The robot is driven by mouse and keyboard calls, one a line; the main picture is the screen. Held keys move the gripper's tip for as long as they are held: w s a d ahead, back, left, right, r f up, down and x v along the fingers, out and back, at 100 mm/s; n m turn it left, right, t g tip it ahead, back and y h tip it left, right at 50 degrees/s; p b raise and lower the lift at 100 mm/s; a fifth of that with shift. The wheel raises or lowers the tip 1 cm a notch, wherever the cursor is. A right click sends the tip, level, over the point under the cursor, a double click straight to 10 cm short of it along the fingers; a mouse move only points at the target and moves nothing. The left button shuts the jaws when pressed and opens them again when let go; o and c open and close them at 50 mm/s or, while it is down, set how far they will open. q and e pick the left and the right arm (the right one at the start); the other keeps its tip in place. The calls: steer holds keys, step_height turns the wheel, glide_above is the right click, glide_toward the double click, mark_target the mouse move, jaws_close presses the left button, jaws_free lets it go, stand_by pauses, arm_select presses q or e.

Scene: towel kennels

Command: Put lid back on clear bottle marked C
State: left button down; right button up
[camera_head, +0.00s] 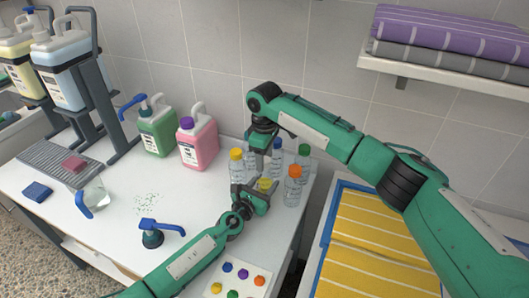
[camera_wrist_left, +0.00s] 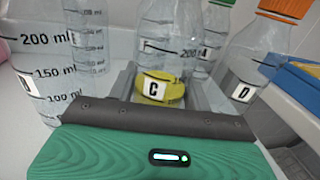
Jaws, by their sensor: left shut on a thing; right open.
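Nearby stand a yellow-capped bottle (camera_head: 237,172), a green-capped bottle (camera_head: 303,157) and an orange-capped bottle marked D (camera_head: 292,190). Pink (camera_head: 199,148) and green (camera_head: 158,135) jugs stand behind left. A tray with coloured knobs (camera_head: 235,284) is in front.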

steer(key=c, duration=1)
steer(key=o, duration=1.2)
steer(key=shift+c, duration=0.2)
step_height(320, 180, up, 12)
